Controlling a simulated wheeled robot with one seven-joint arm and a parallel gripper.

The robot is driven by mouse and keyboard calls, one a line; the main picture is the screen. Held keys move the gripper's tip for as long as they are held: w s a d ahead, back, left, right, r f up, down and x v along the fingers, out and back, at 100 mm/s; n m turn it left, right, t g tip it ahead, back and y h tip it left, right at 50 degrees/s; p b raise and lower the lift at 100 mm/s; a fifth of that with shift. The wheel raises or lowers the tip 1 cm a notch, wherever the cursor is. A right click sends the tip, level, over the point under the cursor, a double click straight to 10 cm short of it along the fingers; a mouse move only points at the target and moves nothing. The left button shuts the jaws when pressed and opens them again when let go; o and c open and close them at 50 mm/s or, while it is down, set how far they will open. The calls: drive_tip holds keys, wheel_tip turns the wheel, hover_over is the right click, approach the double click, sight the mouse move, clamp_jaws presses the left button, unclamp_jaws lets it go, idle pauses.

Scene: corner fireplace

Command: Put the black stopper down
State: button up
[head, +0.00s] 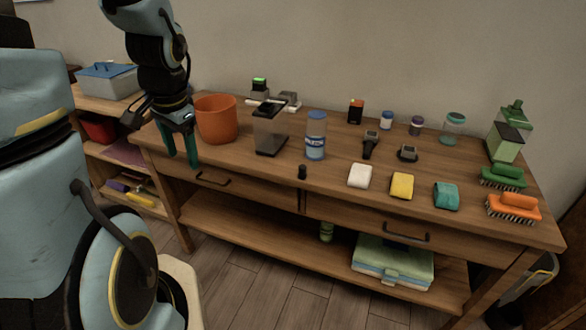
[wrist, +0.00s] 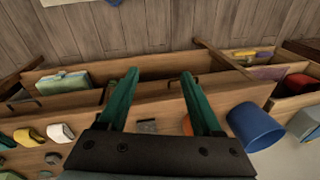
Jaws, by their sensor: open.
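A small black stopper (head: 302,172) stands upright on the wooden workbench (head: 250,172), near its front edge and left of the white block. I cannot make it out in the wrist view. My gripper (head: 182,160) is open, with two green fingers pointing down at the bench's left front edge. It is well to the left of the stopper and apart from it. In the wrist view my gripper (wrist: 160,73) has nothing between its fingertips.
An orange pot (head: 216,120) stands close right of my gripper. A clear container (head: 270,130) and a blue-labelled bottle (head: 316,136) stand behind the stopper. A blue bucket (wrist: 256,127) shows in the wrist view. The bench front between gripper and stopper is clear.

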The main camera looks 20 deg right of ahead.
drive_tip(key=w+d+f+m+t, duration=0.1)
drive_tip(key=w+d+f+m, duration=0.15)
drive_tip(key=d+m, duration=0.85)
drive_tip(key=m+t+h+p, duration=0.1)
drive_tip(key=m+h+p, duration=0.1)
drive_tip(key=m, duration=1.5)
approach(303, 167)
drive_tip(key=b+x, duration=0.1)
drive_tip(key=x, duration=0.3)
drive_tip(key=shift+w+f, duration=0.2)
drive_tip(key=shift+f, duration=0.05)
drive_tip(key=shift+b+x, duration=0.65)
drive_tip(key=shift+x, duration=2.45)
clamp_jaws()
